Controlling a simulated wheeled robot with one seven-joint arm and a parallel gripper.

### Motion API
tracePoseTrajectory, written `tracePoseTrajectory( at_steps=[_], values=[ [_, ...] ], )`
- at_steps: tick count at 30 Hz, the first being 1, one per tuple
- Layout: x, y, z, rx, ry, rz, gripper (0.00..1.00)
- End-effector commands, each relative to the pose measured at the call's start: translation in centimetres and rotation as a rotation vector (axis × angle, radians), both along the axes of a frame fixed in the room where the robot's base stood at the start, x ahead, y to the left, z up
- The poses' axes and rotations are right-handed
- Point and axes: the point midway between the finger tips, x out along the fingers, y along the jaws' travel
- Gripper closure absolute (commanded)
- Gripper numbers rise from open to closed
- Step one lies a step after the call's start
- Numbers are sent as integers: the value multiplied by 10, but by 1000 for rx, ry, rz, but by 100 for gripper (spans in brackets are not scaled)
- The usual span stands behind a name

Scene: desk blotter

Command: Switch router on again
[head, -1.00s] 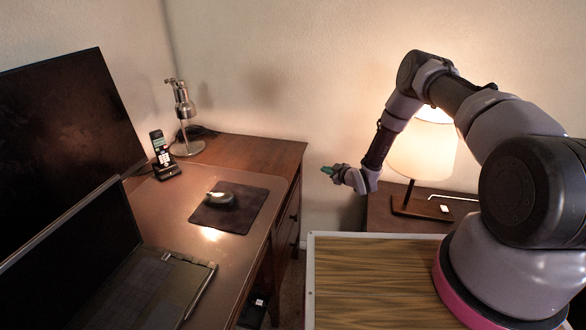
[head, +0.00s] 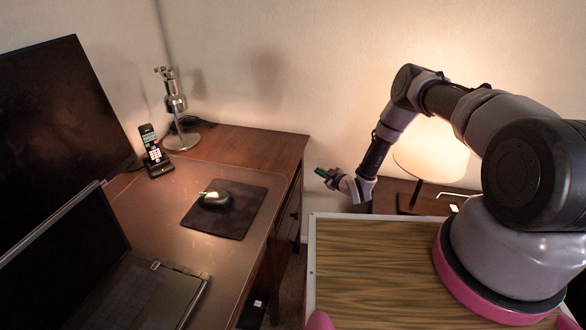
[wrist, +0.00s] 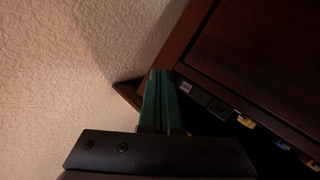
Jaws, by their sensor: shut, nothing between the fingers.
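In the wrist view, a dark strip with a small pale label, sockets and yellow and blue plugs (wrist: 245,121) runs along the edge of a dark reddish-brown panel. It looks like the router's connector side (wrist: 217,105); its switch cannot be made out. My gripper (wrist: 159,74) has its green fingers shut and empty, with the tips close beside the label end of this strip. Whether they touch it is unclear. In the head view my gripper (head: 322,173) is beyond the desk's right edge, near the wall. I cannot identify the router there.
A lit lamp (head: 432,160) stands behind my arm. A dark box (head: 253,312) sits low beside the desk.

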Motion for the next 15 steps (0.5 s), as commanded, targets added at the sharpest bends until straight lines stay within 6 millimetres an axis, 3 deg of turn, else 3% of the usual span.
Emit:
tracePoseTrajectory(
  at_steps=[15],
  values=[
    [13, 65, 0, 0, -1, 1, 100]
  ],
)
